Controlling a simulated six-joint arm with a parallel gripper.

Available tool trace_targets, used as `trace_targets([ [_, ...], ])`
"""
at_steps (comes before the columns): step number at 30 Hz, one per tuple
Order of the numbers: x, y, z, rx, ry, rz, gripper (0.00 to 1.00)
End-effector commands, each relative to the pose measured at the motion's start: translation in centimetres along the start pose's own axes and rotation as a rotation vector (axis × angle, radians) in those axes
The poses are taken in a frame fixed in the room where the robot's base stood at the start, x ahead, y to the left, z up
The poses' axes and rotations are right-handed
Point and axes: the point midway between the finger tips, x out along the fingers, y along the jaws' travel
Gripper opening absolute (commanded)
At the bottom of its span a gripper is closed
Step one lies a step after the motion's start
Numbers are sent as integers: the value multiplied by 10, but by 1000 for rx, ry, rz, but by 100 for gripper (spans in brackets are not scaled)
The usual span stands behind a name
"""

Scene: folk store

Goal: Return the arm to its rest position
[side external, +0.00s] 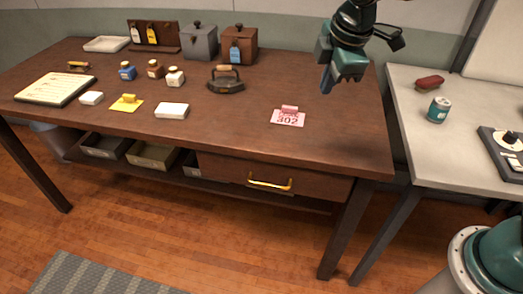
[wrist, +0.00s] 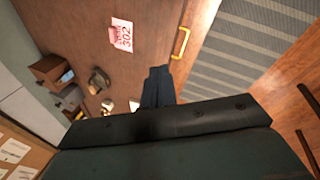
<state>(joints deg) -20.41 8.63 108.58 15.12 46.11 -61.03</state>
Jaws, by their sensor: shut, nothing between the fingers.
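My gripper (side external: 327,84) is dark teal and hangs above the right end of the brown wooden table (side external: 330,140) in the side external view. Its fingers point down and are closed together with nothing held. In the wrist view the closed fingers of my gripper (wrist: 158,86) show in the middle, above the dark gripper body. A pink tag marked 302 (side external: 288,117) lies flat on the table below and to the left of the gripper. The tag also shows in the wrist view (wrist: 121,35).
An old iron (side external: 226,80), two lidded boxes, small bottles and white blocks stand on the table's left and middle. A grey side table (side external: 445,150) at right holds a teal can (side external: 438,109) and a red item (side external: 430,82). The table's right front is mostly clear.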

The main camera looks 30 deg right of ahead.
Motion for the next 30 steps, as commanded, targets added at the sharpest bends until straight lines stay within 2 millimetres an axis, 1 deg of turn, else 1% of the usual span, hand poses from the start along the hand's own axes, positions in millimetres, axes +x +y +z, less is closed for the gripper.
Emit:
trace_targets([
  [1, -10, -3, 11, 51, 9, 6, 0],
  [6, -36, -17, 44, 229, 36, 13, 0],
  [11, -57, -34, 72, 396, 62, 21, 0],
  [15, -72, -53, 96, 540, 85, 26, 0],
  [22, -90, -88, 130, 772, 122, 33, 0],
  [30, -99, -134, 161, 1038, 167, 39, 0],
])
